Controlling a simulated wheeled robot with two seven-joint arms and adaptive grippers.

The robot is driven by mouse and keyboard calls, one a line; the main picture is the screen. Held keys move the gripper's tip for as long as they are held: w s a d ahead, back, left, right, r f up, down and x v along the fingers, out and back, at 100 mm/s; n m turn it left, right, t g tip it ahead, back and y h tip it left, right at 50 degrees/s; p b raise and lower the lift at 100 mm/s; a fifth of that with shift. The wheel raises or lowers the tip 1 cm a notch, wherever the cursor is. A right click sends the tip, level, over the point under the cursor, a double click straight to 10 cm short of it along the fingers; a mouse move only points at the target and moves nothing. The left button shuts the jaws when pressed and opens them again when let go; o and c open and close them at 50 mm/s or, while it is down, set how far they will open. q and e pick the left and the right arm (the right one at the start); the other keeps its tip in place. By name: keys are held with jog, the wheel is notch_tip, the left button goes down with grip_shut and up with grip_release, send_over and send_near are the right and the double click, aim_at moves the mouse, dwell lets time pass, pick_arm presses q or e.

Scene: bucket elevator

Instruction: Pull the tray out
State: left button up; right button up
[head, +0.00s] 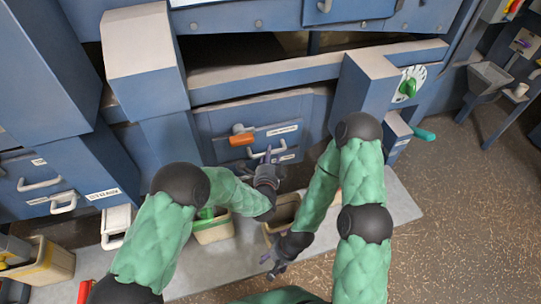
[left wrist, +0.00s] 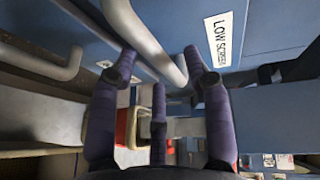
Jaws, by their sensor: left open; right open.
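The blue front with the tray (head: 225,122) is in the middle of the head view, with white labels and a pale curved handle (head: 253,153) low on it. In the left wrist view a pale tubular handle (left wrist: 145,38) runs close to the fingertips, beside a "LOW SCREEN" label (left wrist: 218,40). My left gripper (head: 268,158) is open at this handle; its purple fingers (left wrist: 160,68) are spread near the bar, and I cannot tell whether they touch it. My right gripper (head: 272,266) is open and empty, lower down, away from the front.
An orange-gripped lever (head: 241,139) sits just above the handle. Bins (head: 213,232) (head: 268,230) stand on the grey floor plate below. Brown floor at right is clear.

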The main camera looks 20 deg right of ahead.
pick_arm(q)
jog(key=shift+x, duration=1.05)
grip_shut()
jog(key=shift+s, duration=0.1)
